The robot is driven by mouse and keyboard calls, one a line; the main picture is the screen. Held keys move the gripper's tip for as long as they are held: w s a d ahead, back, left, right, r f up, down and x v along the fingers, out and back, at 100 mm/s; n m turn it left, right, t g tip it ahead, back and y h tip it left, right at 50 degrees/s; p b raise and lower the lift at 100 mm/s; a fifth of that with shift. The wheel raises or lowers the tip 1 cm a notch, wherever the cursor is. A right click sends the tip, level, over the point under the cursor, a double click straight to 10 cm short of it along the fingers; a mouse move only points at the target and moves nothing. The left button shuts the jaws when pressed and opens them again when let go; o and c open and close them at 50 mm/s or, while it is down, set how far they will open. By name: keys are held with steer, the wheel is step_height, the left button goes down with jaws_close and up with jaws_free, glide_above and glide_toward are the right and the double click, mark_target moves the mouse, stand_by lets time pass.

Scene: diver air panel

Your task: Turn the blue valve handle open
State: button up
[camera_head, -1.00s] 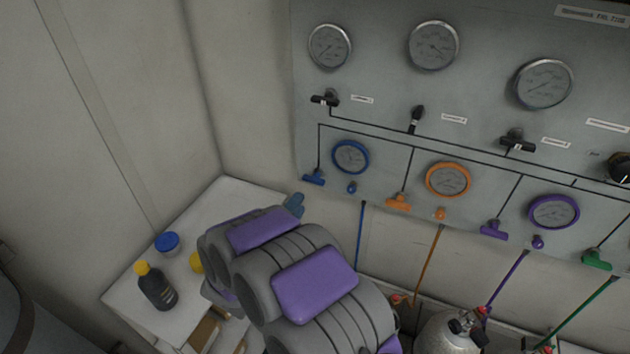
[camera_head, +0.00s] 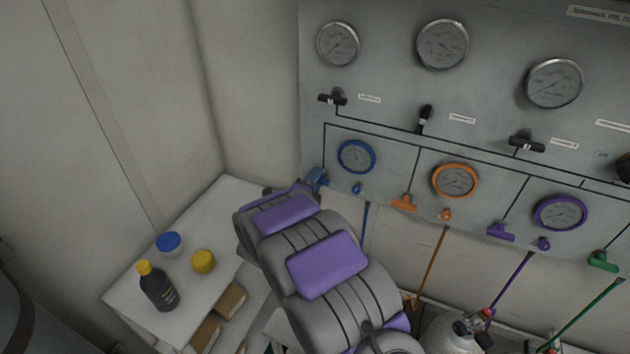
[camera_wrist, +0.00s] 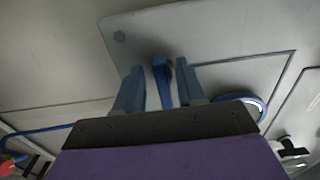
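The blue valve handle (camera_wrist: 162,80) stands between the two blue-grey fingers of my gripper (camera_wrist: 158,76) in the wrist view. Gaps show between the handle and the fingers, wider on the left, so the gripper is open around it. In the head view my gripper (camera_head: 316,180) is at the lower left of the panel, left of the blue-rimmed gauge (camera_head: 356,157). There the fingers largely cover the handle, and its exact angle is hard to tell.
The panel (camera_head: 390,95) also carries orange (camera_head: 404,203), purple (camera_head: 500,232) and green (camera_head: 603,261) handles to the right. A small blue knob (camera_head: 357,188) sits close by. A white table (camera_head: 215,215) with a dark bottle (camera_head: 158,289) and jars stands at lower left.

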steer(key=shift+d+r, duration=0.1)
steer(key=shift+d, duration=0.55)
steer(key=c, duration=0.4)
jaws_close()
steer(key=shift+a, duration=0.1)
